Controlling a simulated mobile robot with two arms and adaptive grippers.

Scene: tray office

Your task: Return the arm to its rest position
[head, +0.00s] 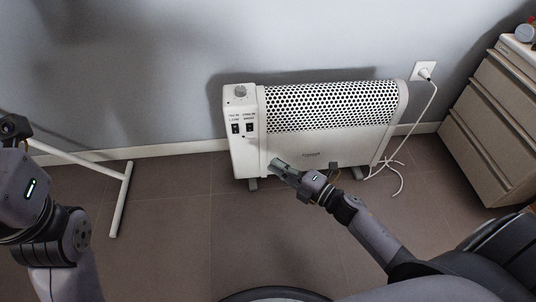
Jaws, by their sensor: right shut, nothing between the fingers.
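My right arm reaches in from the lower right. Its gripper (281,169) is shut and empty, in front of the lower part of the white heater in the picture. I cannot tell whether it touches the heater. My left arm stands at the left edge of the head view. Its wrist shows there, but the fingers of the left gripper are not visible.
A white heater (330,145) stands on the tiled floor by the wall, its cable running to a wall socket (424,70). A drawer cabinet (495,125) is at the right. A white metal frame (121,200) is at the left. Floor between frame and heater is clear.

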